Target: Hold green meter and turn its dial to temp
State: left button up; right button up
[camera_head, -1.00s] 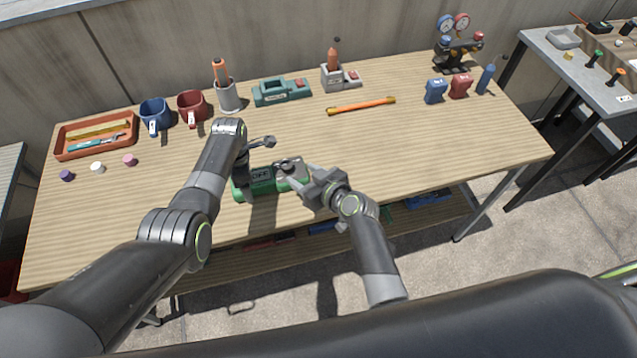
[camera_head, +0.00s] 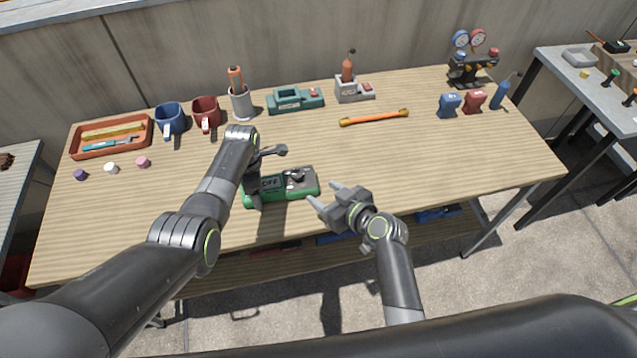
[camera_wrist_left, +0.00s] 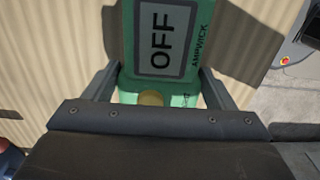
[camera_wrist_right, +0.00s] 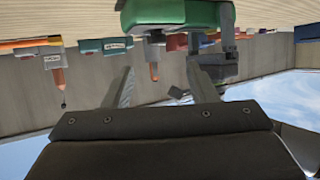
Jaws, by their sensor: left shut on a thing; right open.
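The green meter (camera_head: 308,188) lies on the near part of the wooden table, its screen (camera_head: 270,183) reading OFF. Its dark dial (camera_head: 296,176) sits right of the screen; I cannot tell its pointer's direction. My left gripper (camera_head: 254,194) is shut on the meter's left end; in the left wrist view, its fingers (camera_wrist_left: 157,78) flank the green body (camera_wrist_left: 130,45) below the OFF screen (camera_wrist_left: 166,36). My right gripper (camera_head: 327,193) is open and empty, just right of the meter, apart from it. In the right wrist view, the meter (camera_wrist_right: 175,12) is beyond the open fingers (camera_wrist_right: 160,68).
Along the back stand an orange tray (camera_head: 75,152), a blue mug (camera_head: 170,122), a red mug (camera_head: 206,112), a grey cup (camera_head: 241,104), a teal device (camera_head: 294,101) and a gauge set (camera_head: 468,74). An orange tool (camera_head: 374,118) lies mid-table. The table's right front is clear.

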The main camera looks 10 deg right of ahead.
aim_at(298, 173)
jog(key=w+a+n+g, duration=0.1)
jog(key=w+n+g, duration=0.1)
jog(key=n, duration=0.1)
jog(key=w+a+n+g, duration=0.2)
jog(key=w+n+g, duration=0.1)
jog(key=w+a+n+g, duration=0.1)
jog(key=w+n+g, duration=0.1)
jog(key=w+n, duration=0.1)
jog(key=shift+w+a+f+n+g+y, duration=0.1)
jog(key=shift+a+f+n+g+y, duration=0.2)
jog(key=shift+a+n+y, duration=0.1)
jog(key=w+r+n+g, duration=0.1)
jog(key=w+d+r+n+g+h, duration=0.1)
jog(key=r+n, duration=0.1)
jog(key=shift+w+d+r+g+h, duration=0.1)
jog(key=shift+w+d+g+h, duration=0.05)
jog(key=shift+w+g+h, duration=0.2)
notch_tip(298, 173, up, 5)
jog(key=w+d+n+g+h, duration=0.2)
jog(key=d+n, duration=0.1)
jog(key=x, duration=1.1)
jog(key=shift+s+a+f, duration=0.2)
jog(key=shift+s+a, duration=0.2)
jog(key=shift+a, duration=0.1)
jog(key=shift+c, duration=0.2)
jog(key=c, duration=0.9)
jog(key=shift+c, duration=0.2)
